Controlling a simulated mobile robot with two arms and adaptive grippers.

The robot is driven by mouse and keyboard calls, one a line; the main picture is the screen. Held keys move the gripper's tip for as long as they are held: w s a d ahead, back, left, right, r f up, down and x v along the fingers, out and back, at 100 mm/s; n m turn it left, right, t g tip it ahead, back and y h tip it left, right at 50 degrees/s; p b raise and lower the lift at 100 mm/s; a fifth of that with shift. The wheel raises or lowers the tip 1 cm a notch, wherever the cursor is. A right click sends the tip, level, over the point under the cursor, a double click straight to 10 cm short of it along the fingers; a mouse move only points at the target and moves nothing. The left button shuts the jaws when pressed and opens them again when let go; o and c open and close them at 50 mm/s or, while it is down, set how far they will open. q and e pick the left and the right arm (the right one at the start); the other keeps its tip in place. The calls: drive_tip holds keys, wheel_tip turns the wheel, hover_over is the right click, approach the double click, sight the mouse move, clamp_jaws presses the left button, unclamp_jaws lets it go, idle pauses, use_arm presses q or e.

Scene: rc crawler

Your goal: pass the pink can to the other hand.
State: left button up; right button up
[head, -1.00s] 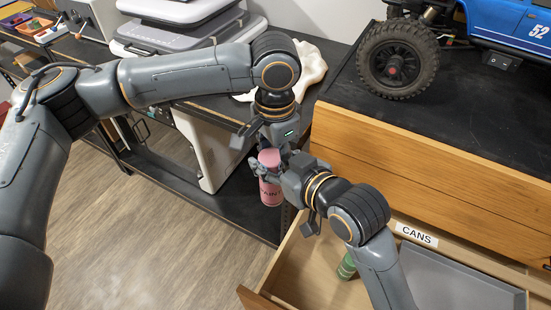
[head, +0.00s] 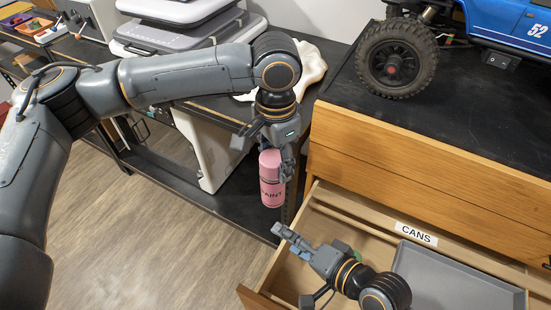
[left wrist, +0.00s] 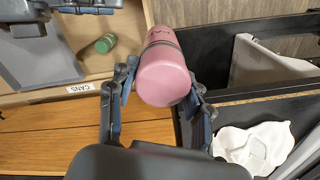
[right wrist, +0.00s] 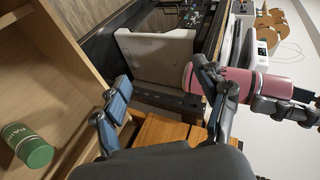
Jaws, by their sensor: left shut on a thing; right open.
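The pink can (head: 271,182), a paint can, hangs upright in my left gripper (head: 274,152), above the lower shelf and left of the drawer. In the left wrist view the pink can (left wrist: 164,75) sits between the two shut fingers, its end toward the camera. My right gripper (head: 290,241) is open and empty over the open drawer, lower than the can and to its right. In the right wrist view the pink can (right wrist: 245,84) lies beyond one right finger, which covers part of it; nothing is between the right fingers.
The open drawer (head: 290,270), labelled CANS, holds a green can (right wrist: 30,146) and a grey tray (head: 450,285); my right gripper mostly hides the green can in the head view. A blue toy crawler (head: 510,25) stands on the cabinet top.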

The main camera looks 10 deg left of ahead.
drive_tip(key=s+d+f+m+g+h, duration=0.15)
drive_tip(key=s+f+g, duration=0.25)
drive_tip(key=s+f, duration=0.8)
drive_tip(key=s+d+f+m+g+h, duration=0.1)
drive_tip(key=s+d+f+g+h, duration=0.3)
drive_tip(key=s+f, duration=0.8)
drive_tip(key=s+d+f+n+g+h, duration=0.2)
drive_tip(key=s+d+f+g, duration=0.1)
drive_tip(key=s+d, duration=0.6)
drive_tip(key=s+d+f+n+g+h, duration=0.1)
drive_tip(key=s+d+f+g+h, duration=0.15)
drive_tip(key=s+d, duration=0.65)
drive_tip(key=w+a+f+t, duration=0.15)
drive_tip(key=w+f, duration=0.25)
drive_tip(key=f, duration=0.4)
drive_tip(key=w+a+f, duration=0.2)
drive_tip(key=w+f, duration=0.2)
drive_tip(key=f, duration=0.5)
drive_tip(key=w+d+f+n+t, duration=0.3)
drive_tip(key=w+n+t, duration=0.2)
drive_tip(key=w+n, duration=0.2)
